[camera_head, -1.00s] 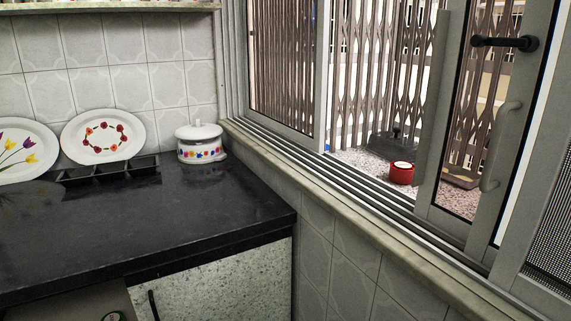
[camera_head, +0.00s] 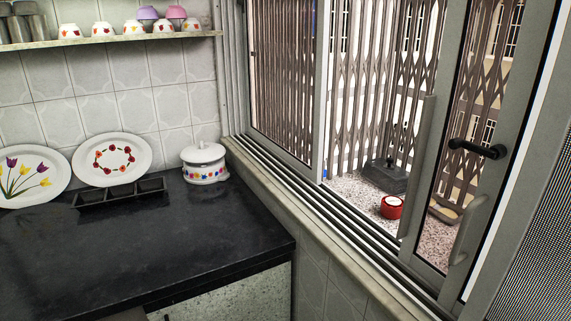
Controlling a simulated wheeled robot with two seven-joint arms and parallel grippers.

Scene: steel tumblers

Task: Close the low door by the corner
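The low door (camera_head: 235,298) by the corner is a speckled grey-white panel under the black counter, at the bottom of the head view. Only its upper strip shows; its lower part is cut off by the frame edge. Whether it stands ajar or is shut I cannot tell from this strip. A small piece of a dark handle shows near its left end at the bottom edge. Neither of my grippers is in view.
The black counter (camera_head: 170,245) carries a dark divided tray (camera_head: 120,196), two floral plates and a white lidded pot (camera_head: 204,165). A tiled wall and window ledge (camera_head: 300,220) close off the right side. Cups stand on a shelf above. The floor is not visible.

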